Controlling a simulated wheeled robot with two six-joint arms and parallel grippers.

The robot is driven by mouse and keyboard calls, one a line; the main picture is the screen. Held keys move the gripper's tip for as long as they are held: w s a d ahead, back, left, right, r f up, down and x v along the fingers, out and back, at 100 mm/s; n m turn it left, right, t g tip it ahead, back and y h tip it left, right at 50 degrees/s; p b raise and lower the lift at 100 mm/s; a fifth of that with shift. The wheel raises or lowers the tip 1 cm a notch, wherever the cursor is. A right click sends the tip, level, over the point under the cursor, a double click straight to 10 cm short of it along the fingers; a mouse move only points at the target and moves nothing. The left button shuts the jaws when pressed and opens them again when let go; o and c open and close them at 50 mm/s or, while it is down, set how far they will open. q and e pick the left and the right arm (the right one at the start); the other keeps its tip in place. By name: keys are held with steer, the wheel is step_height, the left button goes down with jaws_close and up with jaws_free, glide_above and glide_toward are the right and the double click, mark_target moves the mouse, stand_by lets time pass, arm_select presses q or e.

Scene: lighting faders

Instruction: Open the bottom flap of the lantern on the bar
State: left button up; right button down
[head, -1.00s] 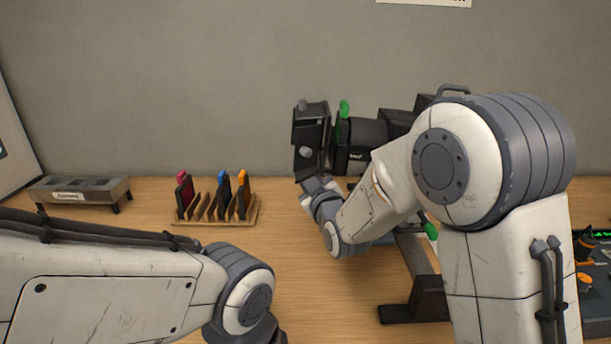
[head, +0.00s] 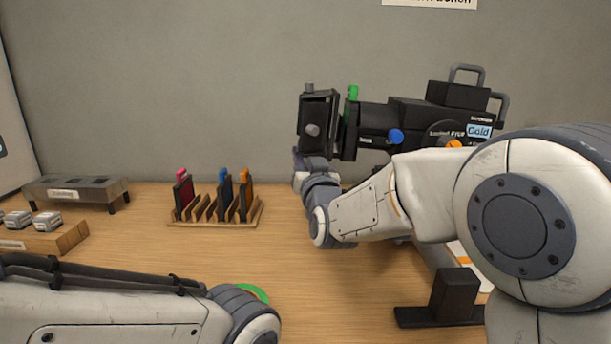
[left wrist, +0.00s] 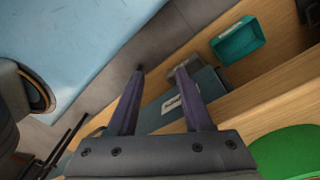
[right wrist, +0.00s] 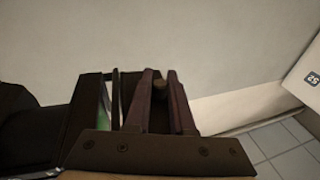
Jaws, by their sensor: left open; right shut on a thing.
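The black lantern (head: 430,112) hangs at the back, with a box of dark flaps (head: 316,106) at its left end. My right gripper (head: 312,163) is directly below that box, its fingertips mostly hidden in the head view. In the right wrist view my right gripper (right wrist: 160,80) is shut on a dark part, apparently the bottom flap; a small round knob (right wrist: 160,85) shows between the fingers. The bottom flap's exact angle is unclear. My left gripper (left wrist: 160,70) is open and empty in the left wrist view, well away from the lantern.
A wooden rack (head: 215,215) with coloured-tab frames stands on the bench. A grey tray (head: 75,190) and a wooden block (head: 50,238) with small cases are at the left. The bar's black foot (head: 452,300) is at the front right. A teal bin (left wrist: 238,40) shows in the left wrist view.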

steer(key=shift+a+r+m+t+h+b, duration=0.1)
steer(key=shift+r+m+t+h+b, duration=0.2)
steer(key=shift+m+b, duration=0.8)
steer(key=shift+r+m, duration=0.1)
steer(key=shift+m, duration=0.2)
steer(key=c, duration=0.8)
jaws_free()
steer(key=shift+o, duration=0.2)
steer(key=v, duration=1)
steer(key=shift+s+b, duration=0.25)
steer(key=shift+b, duration=0.1)
